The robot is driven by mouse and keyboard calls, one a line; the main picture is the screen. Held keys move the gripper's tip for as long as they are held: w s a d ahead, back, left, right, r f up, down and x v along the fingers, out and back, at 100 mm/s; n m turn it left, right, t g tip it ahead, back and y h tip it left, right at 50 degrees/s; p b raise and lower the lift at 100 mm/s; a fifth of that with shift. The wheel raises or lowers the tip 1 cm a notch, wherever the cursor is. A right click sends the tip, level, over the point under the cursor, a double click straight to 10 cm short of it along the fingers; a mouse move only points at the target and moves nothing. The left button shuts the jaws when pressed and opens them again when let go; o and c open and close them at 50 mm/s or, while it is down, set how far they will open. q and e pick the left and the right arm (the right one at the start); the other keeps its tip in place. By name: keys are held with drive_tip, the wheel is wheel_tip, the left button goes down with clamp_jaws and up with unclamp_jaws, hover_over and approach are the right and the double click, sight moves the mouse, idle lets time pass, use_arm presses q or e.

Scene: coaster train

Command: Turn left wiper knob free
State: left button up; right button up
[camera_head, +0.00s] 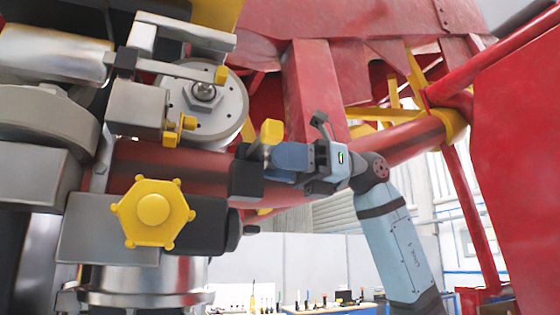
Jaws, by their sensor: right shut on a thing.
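A small yellow knob (271,131) on a short stem stands out in the middle of the view, beside a dark block (246,180) on the red tube. My right gripper (266,154) reaches it from the right. Its blue body lies nearly level, and its fingertips are shut on the knob's lower part, which they partly hide. A large yellow star-shaped knob (153,210) sits at the left on a grey block, well apart from the gripper. I cannot tell from any marking which knob is named the left wiper. My left gripper is not in view.
A grey wheel (228,112) with smaller yellow parts (180,127) is up and left of the gripper. The thick red tube (410,140) runs behind my wrist. Red panels close off the right. Open room shows below the gripper, with a distant tool bench (335,308).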

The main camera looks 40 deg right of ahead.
drive_tip(key=shift+n, duration=0.3)
drive_tip(key=n, duration=1.2)
drive_tip(key=shift+n+b, duration=0.4)
drive_tip(key=n, duration=0.4)
drive_tip(key=shift+n, duration=0.3)
drive_tip(key=o, duration=0.9)
